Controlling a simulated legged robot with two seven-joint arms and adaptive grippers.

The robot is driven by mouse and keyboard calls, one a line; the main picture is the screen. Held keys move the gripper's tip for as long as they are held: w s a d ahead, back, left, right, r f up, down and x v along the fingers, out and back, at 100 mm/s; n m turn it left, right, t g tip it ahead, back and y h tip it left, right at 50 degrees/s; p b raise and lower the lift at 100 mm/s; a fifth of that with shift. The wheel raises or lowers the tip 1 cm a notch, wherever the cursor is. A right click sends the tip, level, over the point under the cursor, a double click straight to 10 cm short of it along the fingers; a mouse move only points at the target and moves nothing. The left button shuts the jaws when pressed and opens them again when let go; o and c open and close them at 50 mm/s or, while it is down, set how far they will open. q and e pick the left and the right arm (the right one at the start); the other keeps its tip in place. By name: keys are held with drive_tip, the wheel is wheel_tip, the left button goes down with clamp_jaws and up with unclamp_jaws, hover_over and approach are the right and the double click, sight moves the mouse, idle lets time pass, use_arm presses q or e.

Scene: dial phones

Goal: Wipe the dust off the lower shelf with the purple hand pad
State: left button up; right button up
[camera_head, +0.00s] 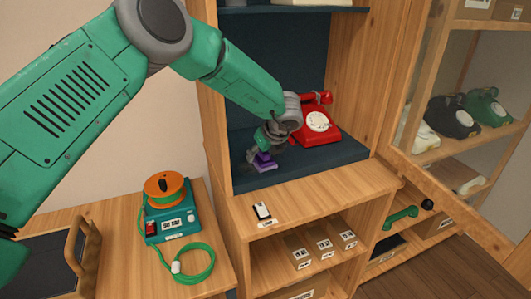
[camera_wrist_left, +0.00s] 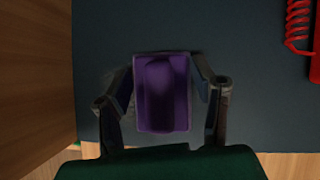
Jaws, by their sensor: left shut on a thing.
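The purple hand pad (camera_head: 264,162) is on the dark blue lower shelf (camera_head: 345,154), near its front left. My left gripper (camera_head: 266,148) is shut on the pad from above. In the left wrist view the pad (camera_wrist_left: 162,95) sits between the two fingers over the shelf surface (camera_wrist_left: 260,100). The pad looks low at the shelf, but contact is hard to tell. I cannot clearly make out dust; a faint greyish area shows around the pad. My right gripper is not in view.
A red dial phone (camera_head: 315,124) stands on the shelf, right of my gripper; its coiled cord (camera_wrist_left: 298,25) shows in the wrist view. A wooden side wall (camera_wrist_left: 35,80) bounds the shelf at left. An upper shelf (camera_head: 290,9) hangs above. The shelf's front right is clear.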

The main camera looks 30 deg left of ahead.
sight(236, 164)
use_arm(q)
drive_tip(key=shift+s+a, duration=1.05)
drive_tip(key=shift+s, duration=0.2)
drive_tip(key=shift+s+a+f, duration=0.15)
drive_tip(key=shift+s+a, duration=0.45)
drive_tip(key=shift+s, duration=0.15)
drive_tip(key=shift+s+a+f, duration=0.1)
drive_tip(key=shift+s+a, duration=0.45)
drive_tip(key=shift+s, duration=0.2)
drive_tip(key=shift+r, duration=0.1)
drive_tip(key=shift+w+a+r+p, duration=0.1)
drive_tip(key=shift+r+p, duration=0.45)
drive_tip(key=shift+r, duration=0.1)
drive_tip(key=shift+r+p, duration=1.35)
drive_tip(key=shift+r, duration=1.05)
wheel_tip(236, 164, up, 3)
drive_tip(key=shift+f+p, duration=0.1)
drive_tip(key=shift+p, duration=0.9)
